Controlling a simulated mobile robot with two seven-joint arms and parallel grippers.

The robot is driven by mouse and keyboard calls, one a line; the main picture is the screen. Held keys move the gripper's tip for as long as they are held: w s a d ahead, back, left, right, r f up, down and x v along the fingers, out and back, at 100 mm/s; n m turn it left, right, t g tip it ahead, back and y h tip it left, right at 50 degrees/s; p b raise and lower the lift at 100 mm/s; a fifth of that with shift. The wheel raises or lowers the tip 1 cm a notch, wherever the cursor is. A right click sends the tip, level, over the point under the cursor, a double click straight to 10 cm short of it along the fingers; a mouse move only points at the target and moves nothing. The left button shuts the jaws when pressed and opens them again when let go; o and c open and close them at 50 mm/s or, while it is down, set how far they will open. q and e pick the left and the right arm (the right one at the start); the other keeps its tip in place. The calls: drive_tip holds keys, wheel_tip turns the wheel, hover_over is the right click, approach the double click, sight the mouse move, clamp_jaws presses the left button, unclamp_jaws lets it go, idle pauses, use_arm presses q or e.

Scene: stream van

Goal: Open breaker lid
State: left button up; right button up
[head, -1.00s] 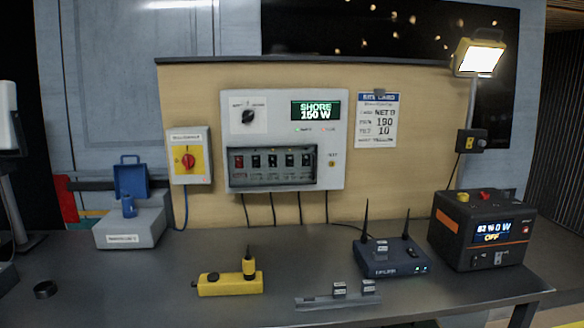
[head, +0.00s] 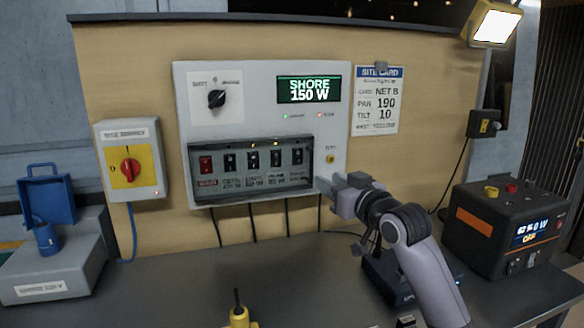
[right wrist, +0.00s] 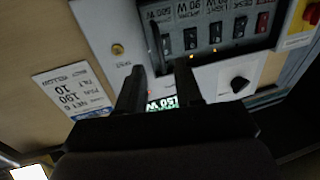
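The grey breaker panel (head: 260,130) is fixed to the wooden board, with a "SHORE 150 W" screen. A dark-framed breaker lid (head: 252,198) lies over the row of breakers in its lower half and looks closed. My right gripper (head: 326,186) is at the panel's lower right, just right of the lid's edge. In the right wrist view, the fingers (right wrist: 160,68) are spread with nothing between them, and the lid's near edge (right wrist: 154,42) is just beyond them. I cannot tell whether a fingertip touches it. My left gripper is not in view.
A yellow switch box (head: 130,165) is left of the panel and a site card (head: 377,100) right of it. A black power unit (head: 500,235) stands on the bench at right. A router (head: 385,283) is partly behind my right arm. A blue-lidded shore box (head: 60,270) is at left.

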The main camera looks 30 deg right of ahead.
sight(312, 169)
drive_tip(key=shift+w+d+r+p, duration=0.1)
drive_tip(key=shift+w+r+p, duration=0.1)
drive_tip(key=shift+w, duration=1.6)
drive_tip(key=shift+w+d+r+p, duration=0.1)
drive_tip(key=shift+w+p, duration=0.05)
drive_tip(key=shift+w, duration=1.6)
clamp_jaws()
